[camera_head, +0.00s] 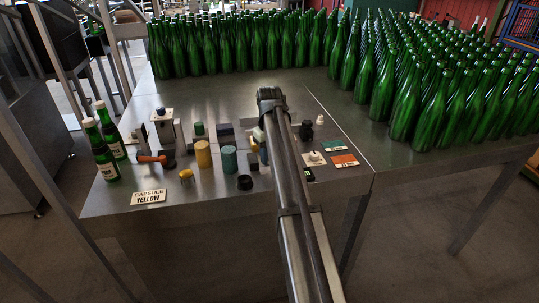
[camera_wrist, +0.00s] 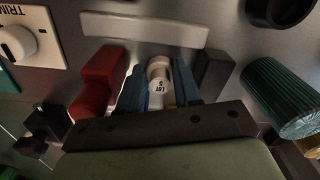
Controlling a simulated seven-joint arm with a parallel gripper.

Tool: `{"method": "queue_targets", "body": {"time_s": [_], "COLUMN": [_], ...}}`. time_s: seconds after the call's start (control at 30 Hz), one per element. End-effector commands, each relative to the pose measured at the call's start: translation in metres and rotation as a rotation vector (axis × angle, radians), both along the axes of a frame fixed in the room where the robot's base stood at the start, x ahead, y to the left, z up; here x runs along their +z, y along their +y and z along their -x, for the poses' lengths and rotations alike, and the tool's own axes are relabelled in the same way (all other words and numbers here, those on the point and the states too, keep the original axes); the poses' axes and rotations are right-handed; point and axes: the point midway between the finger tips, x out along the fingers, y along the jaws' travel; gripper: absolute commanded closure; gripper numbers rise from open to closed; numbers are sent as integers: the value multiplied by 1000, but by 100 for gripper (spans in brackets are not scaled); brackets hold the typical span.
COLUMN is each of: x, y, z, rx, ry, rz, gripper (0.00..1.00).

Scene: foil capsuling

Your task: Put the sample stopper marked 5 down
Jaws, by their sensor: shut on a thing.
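In the head view my arm covers most of the gripper and I cannot make out the stopper.
In the wrist view a red block (camera_wrist: 98,80) and a dark block (camera_wrist: 213,72) flank the fingers; a grey bar (camera_wrist: 145,29) lies beyond. A green cylinder (camera_wrist: 282,98) stands right, a TRIM knob plate (camera_wrist: 22,45) left. Many green bottles (camera_head: 285,45) fill the table's back.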

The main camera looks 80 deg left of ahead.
Motion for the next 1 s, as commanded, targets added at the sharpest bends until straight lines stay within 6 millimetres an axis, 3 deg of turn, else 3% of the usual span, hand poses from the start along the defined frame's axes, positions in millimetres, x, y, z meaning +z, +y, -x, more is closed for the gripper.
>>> {"method": "queue_targets", "body": {"time_s": [0.2,0.23,0.3,0.67,1.0], "x": [-3,-3,-3,3,57], "y": [0,0,0,0,1], "z": [0,0,0,0,0], "rx": [0,0,0,0,0], "ry": [0,0,0,0,0], "rz": [1,1,0,0,-1], "gripper": [95,64,57,56,56]}}
